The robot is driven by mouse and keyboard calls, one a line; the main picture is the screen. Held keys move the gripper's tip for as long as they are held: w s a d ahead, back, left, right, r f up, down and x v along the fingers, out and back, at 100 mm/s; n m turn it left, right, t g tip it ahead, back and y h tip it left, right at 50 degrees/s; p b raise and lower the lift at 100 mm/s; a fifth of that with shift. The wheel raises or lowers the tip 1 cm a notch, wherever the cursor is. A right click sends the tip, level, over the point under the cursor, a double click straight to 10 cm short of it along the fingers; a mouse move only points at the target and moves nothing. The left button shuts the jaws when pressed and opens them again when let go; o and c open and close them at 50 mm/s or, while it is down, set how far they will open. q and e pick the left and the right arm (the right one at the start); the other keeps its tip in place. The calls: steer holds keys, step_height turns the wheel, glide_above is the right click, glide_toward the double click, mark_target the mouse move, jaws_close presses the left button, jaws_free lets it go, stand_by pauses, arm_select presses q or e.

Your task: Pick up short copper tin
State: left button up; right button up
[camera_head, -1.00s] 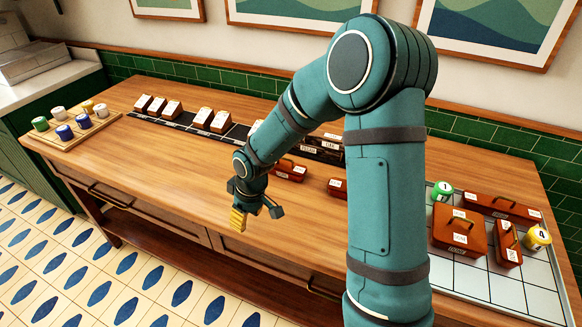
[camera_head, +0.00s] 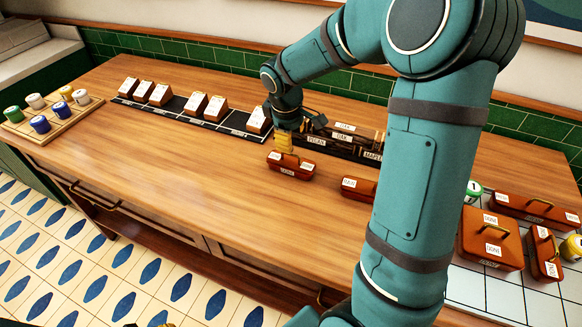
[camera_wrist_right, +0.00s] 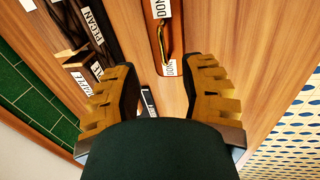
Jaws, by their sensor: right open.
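A small copper tin (camera_head: 290,167) with a handle and white labels lies on the wooden table, in front of the dark rack. A second copper tin (camera_head: 357,187) lies to its right, partly hidden by my arm. My right gripper (camera_head: 285,146) is just above and behind the first tin. In the right wrist view its yellow fingers (camera_wrist_right: 162,92) are spread and empty. A copper tin (camera_wrist_right: 156,38) with a brass handle lies beyond the fingertips there, cut off by the top edge. I cannot tell its gap to the fingers. My left gripper is not in view.
A gridded tray (camera_head: 485,292) at the right holds several copper tins and small numbered canisters. A dark rack (camera_head: 181,120) with several labelled blocks runs along the back. A wooden board (camera_head: 18,122) with small canisters is at the left. The table's front left is clear.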

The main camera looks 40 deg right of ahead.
mark_target(293, 155)
steer(key=shift+w+d+f, duration=0.1)
steer(key=shift+d+f, duration=0.1)
steer(key=shift+f, duration=1)
steer(key=f, duration=0.1)
steer(key=f+b, duration=0.1)
steer(key=f, duration=0.3)
steer(key=shift+w+d+f+b, duration=0.1)
steer(key=shift+d+b, duration=0.3)
jaws_close()
